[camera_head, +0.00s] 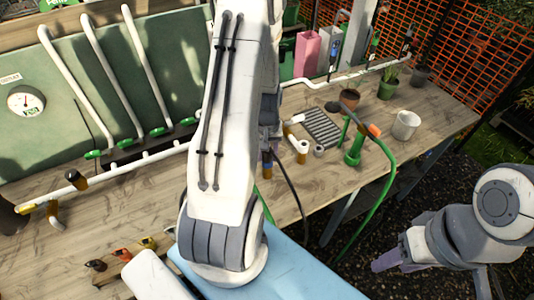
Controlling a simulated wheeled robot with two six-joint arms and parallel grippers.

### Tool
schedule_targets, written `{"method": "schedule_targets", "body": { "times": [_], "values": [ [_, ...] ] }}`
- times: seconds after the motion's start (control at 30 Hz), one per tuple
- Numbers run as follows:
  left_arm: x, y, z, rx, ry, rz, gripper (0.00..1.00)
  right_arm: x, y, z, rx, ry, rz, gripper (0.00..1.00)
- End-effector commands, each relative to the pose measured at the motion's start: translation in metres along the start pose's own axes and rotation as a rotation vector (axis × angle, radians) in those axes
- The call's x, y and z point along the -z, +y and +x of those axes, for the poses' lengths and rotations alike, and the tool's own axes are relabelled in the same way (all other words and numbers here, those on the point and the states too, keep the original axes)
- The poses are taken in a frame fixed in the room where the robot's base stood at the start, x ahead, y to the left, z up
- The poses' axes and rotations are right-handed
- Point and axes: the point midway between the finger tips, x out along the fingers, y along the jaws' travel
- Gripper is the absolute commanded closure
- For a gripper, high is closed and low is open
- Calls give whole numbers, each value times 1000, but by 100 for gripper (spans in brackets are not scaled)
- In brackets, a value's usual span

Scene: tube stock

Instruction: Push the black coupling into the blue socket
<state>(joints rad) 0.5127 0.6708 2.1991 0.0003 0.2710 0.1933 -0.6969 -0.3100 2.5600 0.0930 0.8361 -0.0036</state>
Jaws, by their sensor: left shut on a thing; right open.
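My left arm fills the middle of the view. My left gripper (268,138) shows only partly behind it, over the bench. It is shut on what seems to be the black coupling, which is mostly hidden; a black hose (292,185) trails down from there. Just below the gripper is a dark upright fitting with a blue band (267,157), apparently the blue socket. I cannot tell whether coupling and socket touch. My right gripper (386,262) is at the lower right, off the bench, open and empty.
The wooden bench (440,106) carries a white pipe tee (298,147), a grey ribbed tray (321,128), a green fitting (354,151), a green hose (388,180) and pots (406,124). A gauge panel (27,101) with white pipes stands at left. Small coloured fittings (122,254) lie at the front left.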

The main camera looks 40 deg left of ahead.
Motion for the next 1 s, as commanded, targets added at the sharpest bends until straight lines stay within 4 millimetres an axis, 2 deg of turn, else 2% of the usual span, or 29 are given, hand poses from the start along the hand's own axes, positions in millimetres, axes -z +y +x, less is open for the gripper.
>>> {"method": "schedule_targets", "body": {
  "times": [0.23,0.27,0.33,0.73,0.87,1.0],
  "values": [
    [-1,0,2,0,-2,0,100,0,0,1,0,0,0,50],
    [-1,0,2,0,-2,0,49,0,0,1,0,0,0,50],
    [-1,0,2,0,-2,0,22,0,0,1,0,0,0,50],
    [0,0,-2,0,1,0,21,0,0,2,0,0,6,50],
    [1,0,-18,-1,5,0,21,0,0,6,0,0,6,50],
    [2,0,-45,-1,8,0,21,-1,1,11,0,0,6,50]
  ]
}}
